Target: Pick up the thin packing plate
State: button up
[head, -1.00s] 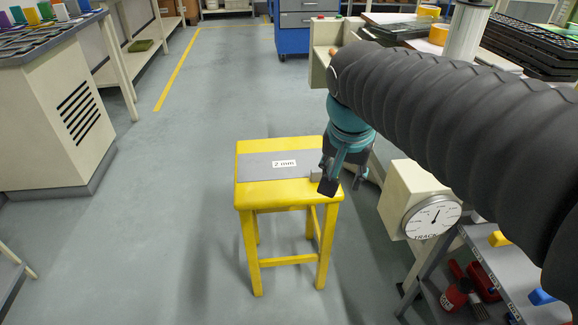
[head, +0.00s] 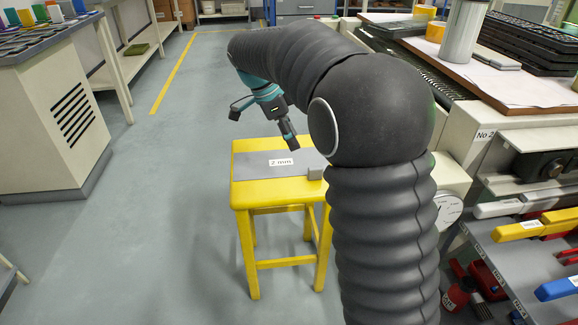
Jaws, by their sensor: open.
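A thin grey plate (head: 255,165) with a white "2 mm" label lies flat across the top of a yellow stool (head: 270,193). A small grey block (head: 315,173) is at the plate's right end; I cannot tell if it is part of the plate. My gripper (head: 264,126) is open and empty, its fingers spread wide. It appears above the back part of the stool, apart from the plate, and is tilted. My arm hides the space just right of the stool.
A machine with a dial (head: 448,209) stands right of the stool, partly behind my arm. A shelf with colored tools (head: 530,228) is at the lower right. A cream cabinet (head: 55,125) stands at the left. The floor (head: 165,200) left of the stool is clear.

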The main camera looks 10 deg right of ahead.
jog(key=x, duration=0.7)
jog(key=shift+d+b+x, duration=0.1)
jog(key=shift+b+x, duration=0.1)
jog(key=shift+x, duration=1.25)
jog(key=shift+d+b+x, duration=0.15)
jog(key=shift+x, duration=1.3)
jog(key=shift+r, duration=0.1)
grip_shut()
